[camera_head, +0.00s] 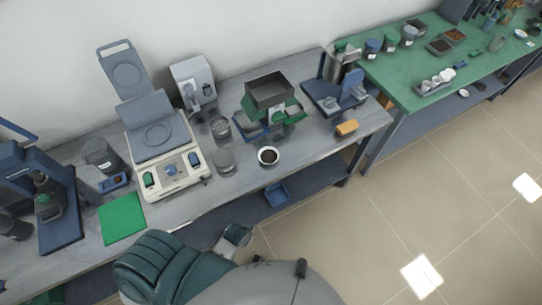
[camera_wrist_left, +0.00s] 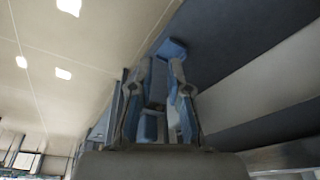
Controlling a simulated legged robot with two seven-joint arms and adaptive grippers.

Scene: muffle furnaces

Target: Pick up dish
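A small round white dish (camera_head: 268,156) with dark contents sits near the front edge of the grey bench in the head view. I take it to be the dish; I cannot make it out in the left wrist view. My left gripper (camera_wrist_left: 161,66) shows in the wrist view with its two fingers apart and nothing held between them. In the head view a teal and grey part of my body covers the bottom middle, and I cannot make out the left gripper's fingertips there. My right gripper is not in view.
The grey bench (camera_head: 185,205) holds a beige balance-like device (camera_head: 166,160), a green mat (camera_head: 122,219) and a dark tray on a green stand (camera_head: 270,90). An orange block (camera_head: 347,128) lies right of the dish. A blue bin (camera_head: 277,195) sits below the bench edge. Open floor lies right.

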